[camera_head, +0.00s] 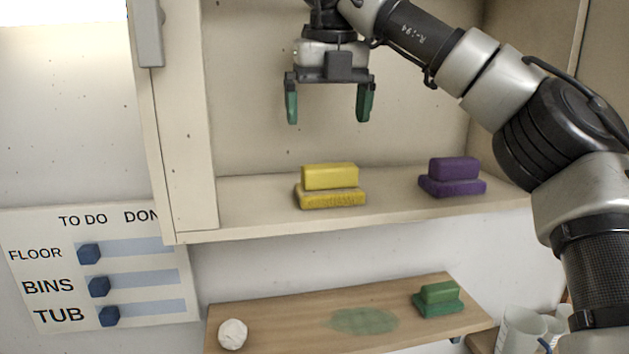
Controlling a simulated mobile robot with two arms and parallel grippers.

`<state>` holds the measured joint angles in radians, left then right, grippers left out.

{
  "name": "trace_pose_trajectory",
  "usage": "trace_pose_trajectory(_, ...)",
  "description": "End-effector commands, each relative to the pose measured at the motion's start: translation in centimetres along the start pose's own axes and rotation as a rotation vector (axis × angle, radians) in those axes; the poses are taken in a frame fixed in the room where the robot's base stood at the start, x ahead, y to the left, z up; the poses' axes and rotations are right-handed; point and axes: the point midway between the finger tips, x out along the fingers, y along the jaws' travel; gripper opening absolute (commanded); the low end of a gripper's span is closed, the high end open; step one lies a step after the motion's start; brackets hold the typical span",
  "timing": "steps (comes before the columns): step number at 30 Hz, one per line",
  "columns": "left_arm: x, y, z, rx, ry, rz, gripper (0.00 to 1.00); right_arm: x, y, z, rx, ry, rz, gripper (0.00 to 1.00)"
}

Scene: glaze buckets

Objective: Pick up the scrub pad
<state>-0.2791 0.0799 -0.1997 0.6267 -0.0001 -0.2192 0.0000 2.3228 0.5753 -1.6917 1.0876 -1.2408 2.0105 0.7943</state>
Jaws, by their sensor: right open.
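Three two-part blocks that look like scrub pads are in view. A yellow one (331,184) sits on the cabinet shelf (255,207), left of a purple one (453,176) on the same shelf. A green one (438,300) sits on the wooden shelf (285,318) below. The picture does not tell which one the task means. My right gripper (328,103) is open and empty, pointing down above the yellow pad with a clear gap between them. My left gripper is not in view.
The cabinet's side wall (180,130) bounds the upper shelf on the left. A white lump (233,334) and a green stain (363,321) are on the wooden shelf. White cups (522,331) stand at lower right. A to-do board (100,270) hangs at left.

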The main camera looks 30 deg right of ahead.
Motion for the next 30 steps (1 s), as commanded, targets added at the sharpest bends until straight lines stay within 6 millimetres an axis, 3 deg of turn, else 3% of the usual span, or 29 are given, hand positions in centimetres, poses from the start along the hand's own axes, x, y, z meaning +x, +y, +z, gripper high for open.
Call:
trace_pose_trajectory(3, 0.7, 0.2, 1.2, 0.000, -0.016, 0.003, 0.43, 2.5, -0.1, -0.1, -0.002, 0.003, 0.002, 1.00)
trace_pose_trajectory(11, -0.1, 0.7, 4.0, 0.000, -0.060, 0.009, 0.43, 4.7, 0.0, -0.1, -0.001, 0.001, 0.000, 1.00)
trace_pose_trajectory(14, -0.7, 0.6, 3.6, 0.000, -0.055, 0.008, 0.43, 5.3, 0.0, -0.1, -0.002, 0.001, 0.000, 1.00)
trace_pose_trajectory(21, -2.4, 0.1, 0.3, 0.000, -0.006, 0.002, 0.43, 8.5, 0.2, -0.5, -0.001, 0.002, -0.001, 1.00)
trace_pose_trajectory(30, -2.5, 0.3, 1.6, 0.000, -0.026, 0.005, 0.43, 9.8, 0.2, -0.5, 0.001, 0.000, 0.002, 1.00)
